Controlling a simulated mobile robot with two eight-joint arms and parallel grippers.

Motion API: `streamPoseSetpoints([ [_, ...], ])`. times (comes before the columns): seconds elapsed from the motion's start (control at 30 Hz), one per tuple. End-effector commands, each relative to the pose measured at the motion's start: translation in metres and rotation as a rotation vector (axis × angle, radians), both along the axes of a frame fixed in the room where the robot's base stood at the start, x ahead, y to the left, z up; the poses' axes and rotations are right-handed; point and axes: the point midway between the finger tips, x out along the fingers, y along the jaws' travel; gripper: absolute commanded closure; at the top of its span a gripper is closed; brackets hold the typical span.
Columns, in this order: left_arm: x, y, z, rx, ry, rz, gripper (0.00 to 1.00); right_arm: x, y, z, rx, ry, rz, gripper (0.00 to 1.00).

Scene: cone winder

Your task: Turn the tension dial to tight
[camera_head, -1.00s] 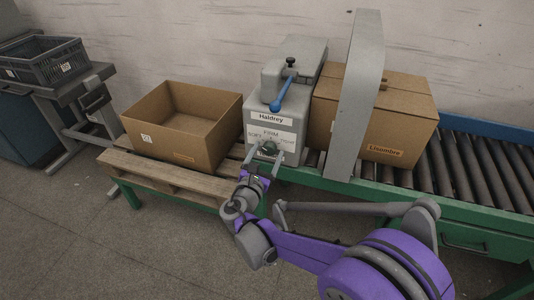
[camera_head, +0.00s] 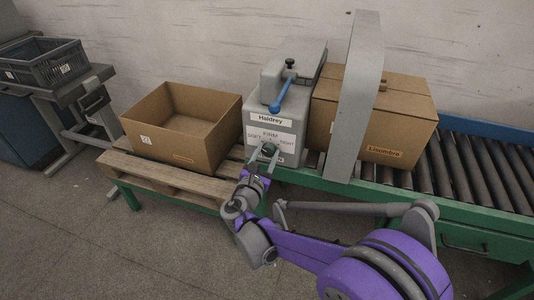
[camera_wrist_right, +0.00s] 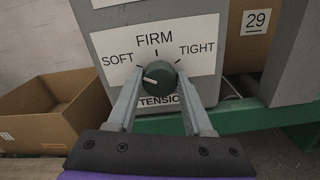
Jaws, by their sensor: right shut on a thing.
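The tension dial (camera_wrist_right: 160,77) is a round dark green knob on the front of the grey winder box (camera_head: 257,107). Its white label (camera_wrist_right: 155,46) reads SOFT at left, FIRM at top and TIGHT at right, with TENSION below. The dial's white pointer mark points left, on the SOFT side. My right gripper (camera_head: 266,152) is shut on the dial, one finger on each side, as the right wrist view (camera_wrist_right: 158,82) also shows. The fingers hide a little of the lower label. My left gripper is not in view.
An open cardboard box (camera_head: 207,148) stands on a wooden pallet (camera_head: 160,178) left of the winder. A closed carton (camera_head: 407,120) sits right, behind a tall grey upright (camera_head: 355,95), by a roller conveyor (camera_head: 480,165). A blue-handled lever (camera_head: 283,93) tops the winder.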

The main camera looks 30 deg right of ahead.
Motion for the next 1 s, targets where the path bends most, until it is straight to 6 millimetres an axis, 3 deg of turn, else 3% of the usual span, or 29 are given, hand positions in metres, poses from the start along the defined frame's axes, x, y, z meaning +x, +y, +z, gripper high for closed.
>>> streamPoseSetpoints([
  [0.37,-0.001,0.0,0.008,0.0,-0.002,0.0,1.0,-0.001,0.0,0.001,0.101,-0.118,0.0,1.0],
  [1.0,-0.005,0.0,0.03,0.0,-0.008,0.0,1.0,-0.002,-0.001,0.0,0.487,-0.57,0.0,1.0],
])
